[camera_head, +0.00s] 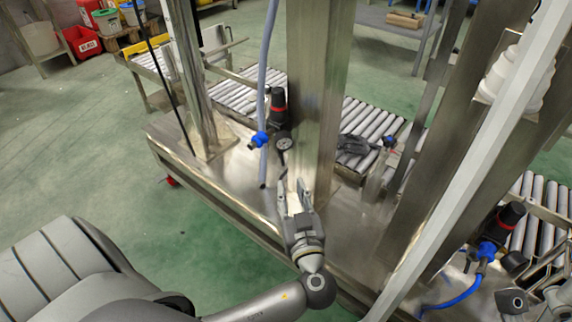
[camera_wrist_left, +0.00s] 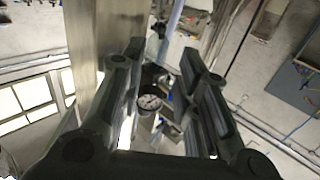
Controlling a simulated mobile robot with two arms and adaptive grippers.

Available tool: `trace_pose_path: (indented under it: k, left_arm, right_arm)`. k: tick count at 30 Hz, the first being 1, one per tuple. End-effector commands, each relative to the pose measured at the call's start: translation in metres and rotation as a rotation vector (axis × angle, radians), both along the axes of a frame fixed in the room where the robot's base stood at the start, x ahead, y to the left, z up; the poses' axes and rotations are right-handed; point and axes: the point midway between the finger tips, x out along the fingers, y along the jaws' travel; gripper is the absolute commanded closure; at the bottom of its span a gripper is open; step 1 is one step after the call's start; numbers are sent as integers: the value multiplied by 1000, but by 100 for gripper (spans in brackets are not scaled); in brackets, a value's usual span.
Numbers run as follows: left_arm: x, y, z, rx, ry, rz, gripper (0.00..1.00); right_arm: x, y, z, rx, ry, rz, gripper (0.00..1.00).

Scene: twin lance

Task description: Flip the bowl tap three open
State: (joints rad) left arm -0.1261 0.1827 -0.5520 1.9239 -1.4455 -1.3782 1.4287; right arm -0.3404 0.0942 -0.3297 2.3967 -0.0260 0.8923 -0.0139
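My left gripper (camera_head: 291,184) is open at the foot of a wide steel post, its fingers pointing away from me. Just beyond the fingertips is a black regulator with a red ring (camera_head: 279,106), a round gauge (camera_head: 284,143) and a blue fitting (camera_head: 258,140). In the left wrist view the two fingers of my left gripper (camera_wrist_left: 160,50) stand apart, and the gauge (camera_wrist_left: 150,102) shows between them. Nothing is seen held. I cannot tell which part is bowl tap three, nor any tap's position.
The wide steel post (camera_head: 313,100) stands close to my left gripper. A grey-blue hose (camera_head: 265,60) hangs beside the regulator. Roller conveyors (camera_head: 366,125) run behind. Another regulator (camera_head: 508,215) with a blue hose (camera_head: 455,298) is at lower right. Green floor is open at left.

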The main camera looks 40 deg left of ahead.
Motion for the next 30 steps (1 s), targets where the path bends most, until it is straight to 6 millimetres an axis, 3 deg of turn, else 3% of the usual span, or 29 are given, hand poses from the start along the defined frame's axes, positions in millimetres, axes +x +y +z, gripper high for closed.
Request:
trace_pose_path:
  k: [12,15,28,30]
  left_arm:
    - [53,55,0,4,1,2,71]
    - [61,63,-1,3,3,1,71]
    - [68,70,0,-1,4,0,71]
    - [68,70,0,-1,4,0,80]
  right_arm:
    - [3,1,-4,0,-24,2,52]
    - [4,-11,-4,11,-31,-4,52]
    - [4,-10,-1,7,-41,-3,52]
    - [4,-9,-1,8,-41,-2,52]
